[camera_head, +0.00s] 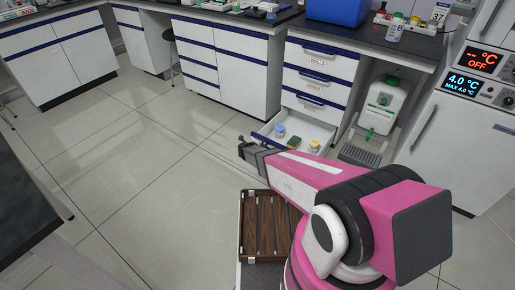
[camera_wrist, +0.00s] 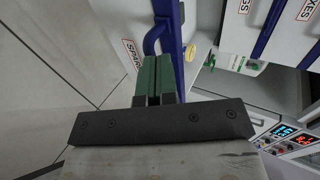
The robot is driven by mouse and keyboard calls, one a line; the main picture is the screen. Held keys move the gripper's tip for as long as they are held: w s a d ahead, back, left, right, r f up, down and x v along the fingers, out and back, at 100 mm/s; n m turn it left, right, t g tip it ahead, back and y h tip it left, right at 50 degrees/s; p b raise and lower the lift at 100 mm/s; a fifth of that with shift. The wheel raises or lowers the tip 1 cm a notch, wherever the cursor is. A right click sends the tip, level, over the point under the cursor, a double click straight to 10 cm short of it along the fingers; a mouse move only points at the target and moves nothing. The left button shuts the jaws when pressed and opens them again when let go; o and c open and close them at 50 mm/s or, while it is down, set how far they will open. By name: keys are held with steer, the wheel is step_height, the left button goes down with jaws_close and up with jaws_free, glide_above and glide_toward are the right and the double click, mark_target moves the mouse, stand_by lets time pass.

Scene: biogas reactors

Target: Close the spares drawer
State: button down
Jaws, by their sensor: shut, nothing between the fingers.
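The spares drawer (camera_head: 305,129) is the lowest drawer of a white cabinet with blue trim, and it stands pulled out. It holds a blue-lidded jar (camera_head: 280,131), a yellow-lidded jar (camera_head: 314,146) and a green item (camera_head: 295,145). My gripper (camera_head: 246,147) is shut and empty, at the outer side of the drawer front. In the wrist view its green fingers (camera_wrist: 157,76) point at the drawer front, close to the blue handle (camera_wrist: 154,38) and the SPARES label (camera_wrist: 131,54). I cannot tell whether they touch it. My arm hides part of the drawer's near side.
The closed drawers (camera_head: 320,78) above carry labels. A white container with a green tap (camera_head: 384,105) stands in an open bay to the right, above a grey grate (camera_head: 360,155). A fridge-like unit (camera_head: 460,140) is further right. The tiled floor (camera_head: 150,170) at left is clear.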

mark_target(269, 141)
steer(key=w+d, duration=0.1)
steer(key=w+d+f, duration=0.1)
steer(key=w, duration=0.1)
steer(key=shift+w+d, duration=0.2)
steer(key=shift+w, duration=0.05)
steer(key=shift+w+d, duration=0.55)
steer(key=shift+w, duration=0.1)
steer(key=w+d, duration=0.9)
steer(key=w, duration=0.4)
steer(key=w+d, duration=1)
steer(key=w, duration=0.3)
